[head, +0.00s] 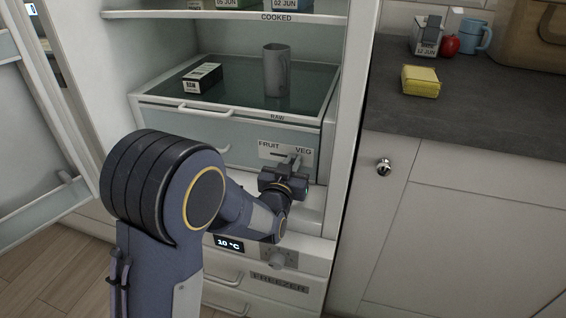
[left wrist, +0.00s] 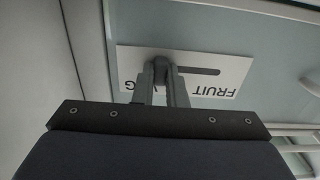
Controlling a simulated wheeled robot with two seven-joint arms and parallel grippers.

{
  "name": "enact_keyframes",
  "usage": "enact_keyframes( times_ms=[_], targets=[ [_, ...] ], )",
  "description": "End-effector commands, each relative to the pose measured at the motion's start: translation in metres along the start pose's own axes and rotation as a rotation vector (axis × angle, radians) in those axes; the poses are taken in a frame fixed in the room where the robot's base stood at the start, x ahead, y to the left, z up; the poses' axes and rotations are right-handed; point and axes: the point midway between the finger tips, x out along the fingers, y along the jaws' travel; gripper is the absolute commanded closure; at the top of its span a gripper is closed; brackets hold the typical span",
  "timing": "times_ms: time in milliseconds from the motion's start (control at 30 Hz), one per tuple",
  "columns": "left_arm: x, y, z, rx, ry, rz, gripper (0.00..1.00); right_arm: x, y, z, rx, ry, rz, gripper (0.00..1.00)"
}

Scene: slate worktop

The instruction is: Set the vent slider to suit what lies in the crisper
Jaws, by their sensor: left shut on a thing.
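The vent slider's label plate (head: 286,151), marked FRUIT on the left and VEG on the right, is on the crisper drawer (head: 222,141) front in the head view. My left gripper (head: 295,163) is at the VEG side. In the left wrist view the plate (left wrist: 205,72) appears upside down. There my left gripper (left wrist: 162,85) is shut on the slider knob (left wrist: 160,66), at the VEG end of the slot. Bare slot runs from the knob towards FRUIT. The drawer front is pale, and I cannot make out what lies inside.
A grey cup (head: 277,70) and a dark box (head: 202,78) stand on the glass shelf above the drawer. A freezer dial (head: 279,258) and a 10 °C display (head: 229,243) are below. The open fridge door (head: 35,120) is at left. A yellow block (head: 421,81) lies on the worktop.

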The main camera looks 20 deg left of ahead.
Motion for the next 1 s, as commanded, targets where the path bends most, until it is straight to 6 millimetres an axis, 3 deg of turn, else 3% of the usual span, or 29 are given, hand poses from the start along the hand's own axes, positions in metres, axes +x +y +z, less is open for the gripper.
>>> enact_keyframes(
  times_ms=[333, 367, 500, 833, 1000],
  targets=[
    [0.000, 0.009, -0.001, 0.001, 0.001, 0.004, 1.00, 0.001, 0.000, 0.000, 0.000, 0.000, 0.000, 0.65],
    [0.000, 0.009, -0.001, 0.001, 0.001, 0.005, 0.85, 0.001, 0.000, 0.000, 0.000, 0.000, 0.000, 0.65],
    [0.000, 0.009, -0.001, 0.001, 0.001, 0.004, 0.66, 0.001, 0.000, 0.000, 0.000, 0.000, 0.000, 0.65],
    [-0.003, 0.007, -0.001, 0.000, 0.000, 0.001, 0.65, 0.000, 0.000, 0.000, 0.000, 0.000, 0.000, 0.65],
    [-0.025, 0.007, -0.002, 0.000, -0.002, 0.002, 0.65, -0.005, -0.002, -0.002, 0.000, 0.000, 0.000, 0.65]
  ],
)
